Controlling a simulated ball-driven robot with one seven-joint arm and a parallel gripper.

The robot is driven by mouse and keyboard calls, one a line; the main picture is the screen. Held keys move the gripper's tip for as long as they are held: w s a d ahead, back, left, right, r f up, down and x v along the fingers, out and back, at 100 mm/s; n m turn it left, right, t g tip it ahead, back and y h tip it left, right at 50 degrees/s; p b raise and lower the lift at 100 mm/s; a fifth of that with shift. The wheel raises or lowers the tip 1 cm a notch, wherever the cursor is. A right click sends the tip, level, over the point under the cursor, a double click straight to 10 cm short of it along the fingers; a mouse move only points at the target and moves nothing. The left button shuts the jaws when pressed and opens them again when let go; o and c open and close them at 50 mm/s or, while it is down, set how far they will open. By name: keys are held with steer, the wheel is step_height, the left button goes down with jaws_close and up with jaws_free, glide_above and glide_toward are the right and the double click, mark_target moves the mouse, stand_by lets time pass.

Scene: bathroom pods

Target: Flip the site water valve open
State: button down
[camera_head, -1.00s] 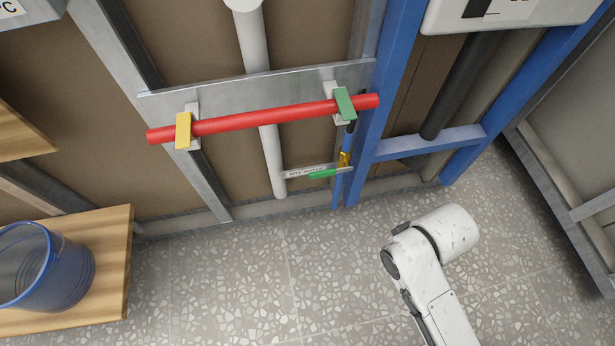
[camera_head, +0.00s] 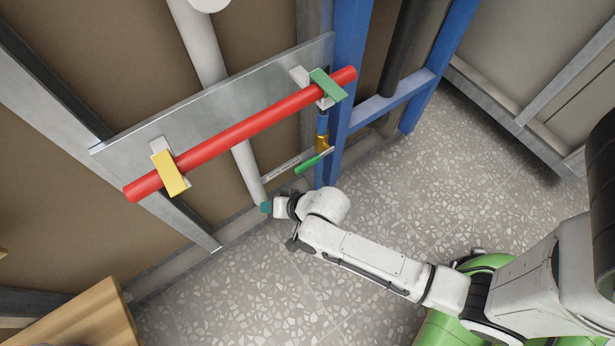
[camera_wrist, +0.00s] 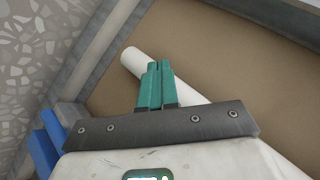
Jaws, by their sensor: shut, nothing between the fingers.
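The site water valve has a green lever handle (camera_head: 309,164) on a brass body (camera_head: 322,144), set on a thin blue pipe beside the blue post. A label strip (camera_head: 281,171) runs to the left of the handle. My gripper (camera_head: 266,207) is low near the wall base, to the left of and below the green handle, apart from it in the picture. In the wrist view my gripper's teal fingers (camera_wrist: 155,84) are together with nothing between them, in front of a white pipe (camera_wrist: 190,92). The valve handle does not show in the wrist view.
A red bar (camera_head: 235,132) with a yellow clamp (camera_head: 170,173) and a green clamp (camera_head: 327,85) crosses above the valve. A blue post (camera_head: 349,80) stands right of it. A wooden bench (camera_head: 85,325) is at lower left.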

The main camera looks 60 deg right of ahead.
steer(key=w+f+m+t+b, duration=0.2)
steer(key=w+f+m+t, duration=0.15)
steer(key=m+t, duration=0.65)
steer(key=s+d+r+m+t+h, duration=0.1)
steer(key=s+d+m+t+h, duration=0.2)
steer(key=s+m, duration=0.6)
steer(key=s+d+r+m+t+h+b, duration=0.1)
steer(key=s+d+r+m+t+h, duration=0.1)
steer(key=s+m+h, duration=0.6)
steer(key=d+m+t, duration=0.1)
steer(key=m, duration=0.2)
steer(key=shift+s+d+r+h+b, duration=0.2)
steer(key=shift+s+r+h+b, duration=0.05)
steer(key=shift+s+h+b, duration=0.1)
steer(key=shift+w, duration=0.1)
